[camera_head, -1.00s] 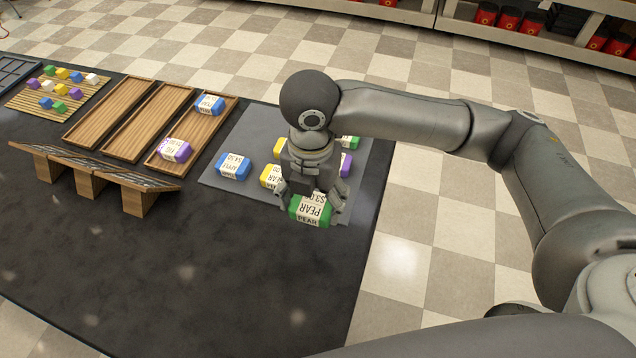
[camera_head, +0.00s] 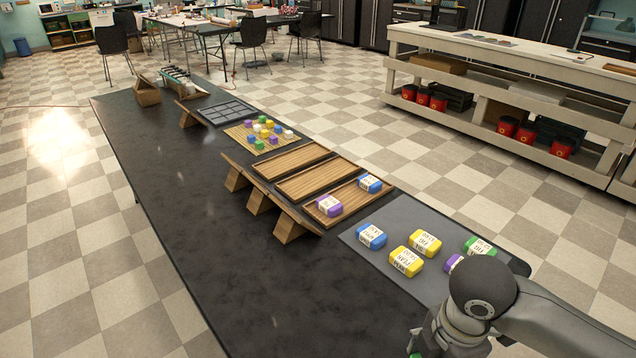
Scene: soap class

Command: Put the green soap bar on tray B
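A green soap bar (camera_head: 480,246) with a white label lies at the far right of the grey mat, partly hidden by my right arm. My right gripper (camera_head: 424,346) is low at the bottom edge, by the mat's near side. A sliver of a second green bar (camera_head: 415,354) shows at its fingers; the rest is cut off, so I cannot tell whether the fingers are closed on it. Three wooden trays stand side by side: the nearest tray (camera_head: 347,203) holds a purple and a blue bar; the middle tray (camera_head: 318,178) and far tray (camera_head: 290,160) are empty. Their letters are not readable. My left gripper is not in view.
On the grey mat (camera_head: 385,275) lie a blue bar (camera_head: 371,237), two yellow bars (camera_head: 406,261) and a purple bar (camera_head: 453,263). A slanted sign stand (camera_head: 265,195) runs along the trays' near side. The dark table (camera_head: 215,250) is clear at the front left.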

